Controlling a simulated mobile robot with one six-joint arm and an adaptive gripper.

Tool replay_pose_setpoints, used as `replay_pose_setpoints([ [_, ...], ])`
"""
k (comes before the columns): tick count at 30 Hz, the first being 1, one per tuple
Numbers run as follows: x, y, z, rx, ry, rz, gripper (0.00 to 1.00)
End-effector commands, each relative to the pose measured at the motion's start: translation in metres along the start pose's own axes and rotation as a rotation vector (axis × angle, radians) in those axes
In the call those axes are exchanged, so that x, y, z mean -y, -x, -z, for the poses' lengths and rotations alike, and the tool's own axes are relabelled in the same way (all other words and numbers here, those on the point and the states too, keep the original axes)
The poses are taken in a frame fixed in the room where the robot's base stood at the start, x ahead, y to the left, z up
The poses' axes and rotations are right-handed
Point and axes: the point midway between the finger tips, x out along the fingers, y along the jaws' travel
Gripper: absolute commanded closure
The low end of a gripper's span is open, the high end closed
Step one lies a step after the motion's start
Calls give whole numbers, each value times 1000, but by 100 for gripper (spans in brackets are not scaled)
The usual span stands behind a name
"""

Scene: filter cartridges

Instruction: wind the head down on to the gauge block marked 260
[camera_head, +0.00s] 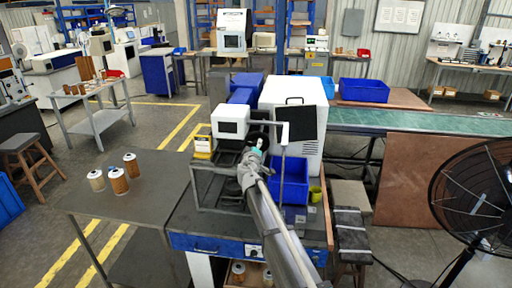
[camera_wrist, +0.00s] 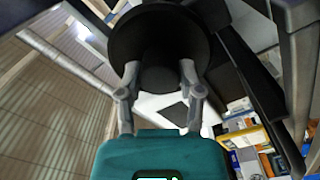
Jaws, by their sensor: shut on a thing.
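In the wrist view my gripper (camera_wrist: 159,80) has its two grey fingers closed on the hub of a dark round handwheel (camera_wrist: 160,35), which has a wide disc above a narrower stem. In the head view my gripper (camera_head: 256,147) shows small and teal at the end of my arm, at the grey-framed press. The press has a white box-shaped head (camera_head: 231,121). The wheel is mostly hidden there by my gripper and the frame. I cannot make out a gauge block or the number 260, nor any gap beneath the head.
A yellow labelled item (camera_head: 203,147) is at the frame's left. Several filter cartridges (camera_head: 119,181) stand on the grey table (camera_head: 160,205). A blue bin (camera_head: 290,183) and yellow cup (camera_head: 316,194) are right of my arm. A large black fan (camera_head: 480,195) stands far right.

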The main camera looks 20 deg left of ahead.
Motion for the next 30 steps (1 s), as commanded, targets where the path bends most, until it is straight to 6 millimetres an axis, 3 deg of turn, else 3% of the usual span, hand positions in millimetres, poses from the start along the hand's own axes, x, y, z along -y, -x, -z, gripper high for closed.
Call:
replay_pose_setpoints([
  [5,0,0,0,1,-3,0,100],
  [6,0,0,0,1,-3,1,49],
  [11,0,0,0,1,-1,0,19],
  [23,0,1,0,0,1,0,18],
  [30,0,12,0,0,1,1,18],
])
